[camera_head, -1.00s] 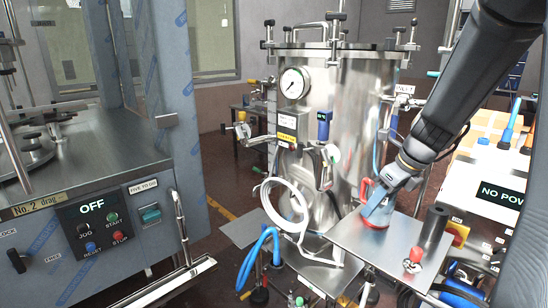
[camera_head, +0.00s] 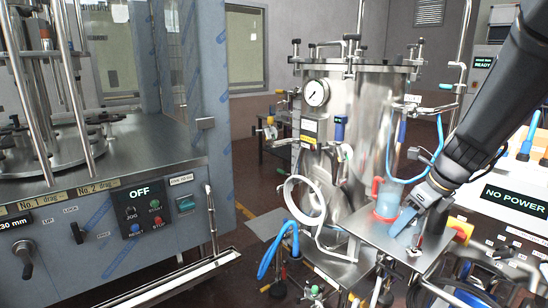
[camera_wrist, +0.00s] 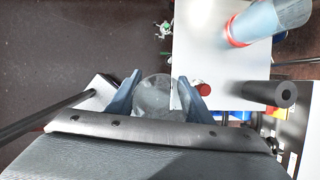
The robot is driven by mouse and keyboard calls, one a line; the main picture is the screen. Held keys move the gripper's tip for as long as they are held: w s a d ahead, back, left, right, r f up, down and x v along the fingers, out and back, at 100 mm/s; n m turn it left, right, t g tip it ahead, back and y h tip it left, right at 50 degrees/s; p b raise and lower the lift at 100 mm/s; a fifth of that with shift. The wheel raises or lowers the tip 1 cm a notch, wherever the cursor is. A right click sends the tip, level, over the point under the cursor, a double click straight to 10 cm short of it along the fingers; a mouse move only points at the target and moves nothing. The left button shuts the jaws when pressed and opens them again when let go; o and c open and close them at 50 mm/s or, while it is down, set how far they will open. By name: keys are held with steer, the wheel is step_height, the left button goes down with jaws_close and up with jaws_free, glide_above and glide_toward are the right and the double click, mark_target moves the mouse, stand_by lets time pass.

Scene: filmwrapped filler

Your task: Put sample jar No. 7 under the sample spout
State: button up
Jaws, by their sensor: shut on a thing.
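My gripper (camera_wrist: 156,97) is shut on a clear round jar (camera_wrist: 154,92), seen between its two blue fingers in the wrist view. No number is readable on the jar, so I cannot tell if it is No. 7. In the head view my gripper (camera_head: 404,221) is over the right part of a metal shelf (camera_head: 358,234), right of a pale blue vessel with red parts (camera_head: 386,203). The jar is not distinguishable there. A steel tank (camera_head: 372,120) stands behind, with valves on its front (camera_head: 343,153). I cannot tell which fitting is the sample spout.
The wrist view shows the shelf (camera_wrist: 205,50), the red-banded vessel (camera_wrist: 262,22), a red knob (camera_wrist: 203,89) and a black cylinder (camera_wrist: 270,93) near my gripper. A white ring (camera_head: 304,198) and blue hose (camera_head: 278,248) are left of the shelf. A machine (camera_head: 110,190) stands further left.

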steer(key=shift+w+a+f, duration=0.2)
steer(key=shift+f, duration=0.1)
steer(key=shift+a+f+n, duration=0.1)
steer(key=shift+a+n, duration=0.05)
steer(key=shift+n, duration=0.45)
steer(key=w+a+f+n+g+h, duration=0.1)
steer(key=a+f+n+g, duration=0.3)
steer(key=a+f+n, duration=0.7)
steer(key=w+a+f+n+g+h, duration=0.15)
steer(key=f+n+g, duration=0.35)
steer(key=n, duration=1.1)
steer(key=s+f+n, duration=0.1)
steer(key=s+f, duration=0.4)
steer(key=f, duration=0.3)
steer(key=shift+a+t, duration=0.4)
steer(key=shift+s+a, duration=0.1)
steer(key=shift+a, duration=0.05)
